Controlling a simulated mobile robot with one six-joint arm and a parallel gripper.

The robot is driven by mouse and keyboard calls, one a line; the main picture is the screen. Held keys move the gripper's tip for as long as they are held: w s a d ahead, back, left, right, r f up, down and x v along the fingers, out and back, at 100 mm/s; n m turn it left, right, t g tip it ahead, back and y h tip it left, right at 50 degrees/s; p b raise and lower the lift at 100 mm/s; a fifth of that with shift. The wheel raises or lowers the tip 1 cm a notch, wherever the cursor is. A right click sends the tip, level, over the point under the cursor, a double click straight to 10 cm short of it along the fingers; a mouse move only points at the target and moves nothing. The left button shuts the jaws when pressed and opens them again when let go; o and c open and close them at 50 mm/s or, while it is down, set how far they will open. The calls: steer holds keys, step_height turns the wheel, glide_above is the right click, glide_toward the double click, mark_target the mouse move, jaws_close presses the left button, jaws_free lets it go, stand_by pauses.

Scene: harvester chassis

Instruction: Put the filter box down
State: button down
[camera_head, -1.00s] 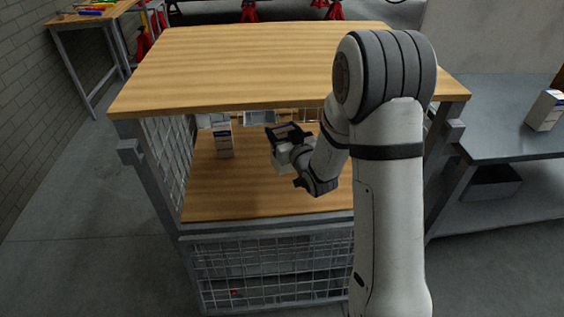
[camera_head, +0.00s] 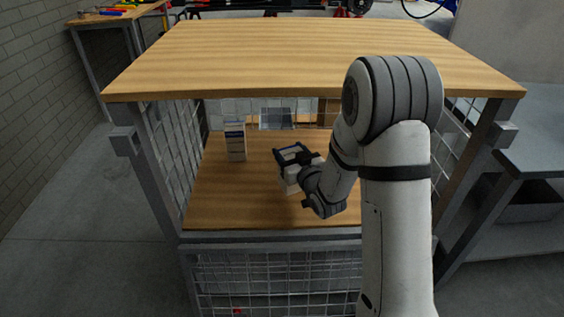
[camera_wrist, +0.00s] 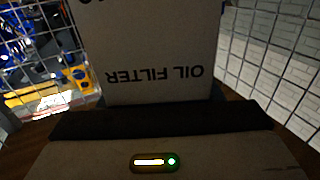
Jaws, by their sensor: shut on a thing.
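The filter box (camera_wrist: 150,55) fills the upper middle of the wrist view, with "OIL FILTER" upside down on its face. My gripper (camera_head: 292,158) is shut on it, inside the caged cart and over its wooden shelf (camera_head: 240,205). In the head view, the box is largely hidden by my gripper and hard to make out. I cannot tell whether its bottom touches the shelf. Another white box with a dark blue band (camera_head: 235,142) stands upright on the shelf, left of my gripper and apart from it.
Wire mesh (camera_head: 170,145) closes the cart's sides. The shelf's front left is bare. A grey bench (camera_head: 545,150) stands at the right.

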steer(key=shift+f+b, duration=0.3)
steer(key=shift+f, duration=1)
steer(key=shift+d+f, duration=0.1)
steer(key=shift+f, duration=0.05)
steer(key=shift+c, duration=2.1)
jaws_free()
